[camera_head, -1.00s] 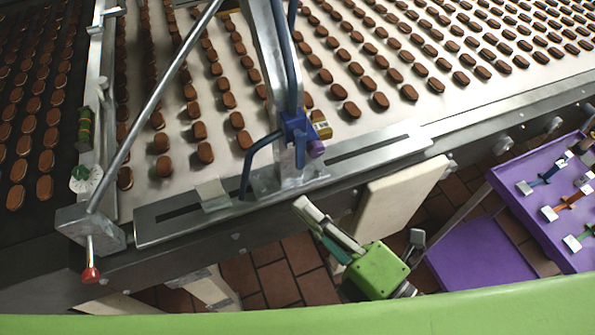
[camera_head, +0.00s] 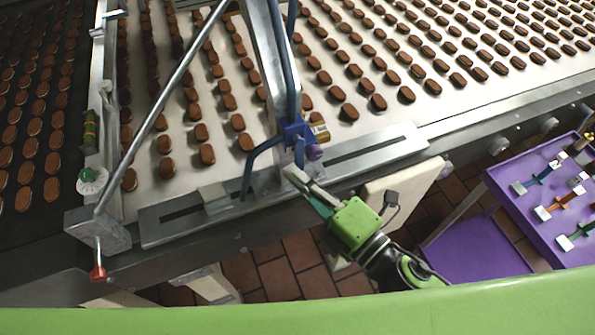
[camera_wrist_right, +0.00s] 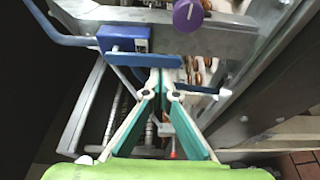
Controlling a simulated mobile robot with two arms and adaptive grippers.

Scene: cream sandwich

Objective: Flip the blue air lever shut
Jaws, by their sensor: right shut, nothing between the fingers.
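A blue valve block (camera_head: 296,130) sits on the metal bracket at the conveyor's near edge, with a short blue lever (camera_head: 299,153) pointing down from it. In the right wrist view the block (camera_wrist_right: 124,39) is ahead, and the lever (camera_wrist_right: 138,59) shows as a flat blue bar across the fingertips. My right gripper (camera_head: 291,173) is shut and empty, just below the lever. Its fingertips (camera_wrist_right: 160,76) meet right at the bar in the wrist view; whether they touch it I cannot tell. My left gripper is not in view.
A blue bent tube (camera_head: 258,160) runs down on the left. A slotted metal rail (camera_head: 375,150) and the conveyor with rows of brown biscuits lie behind. A purple tray (camera_head: 530,210) stands at the right.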

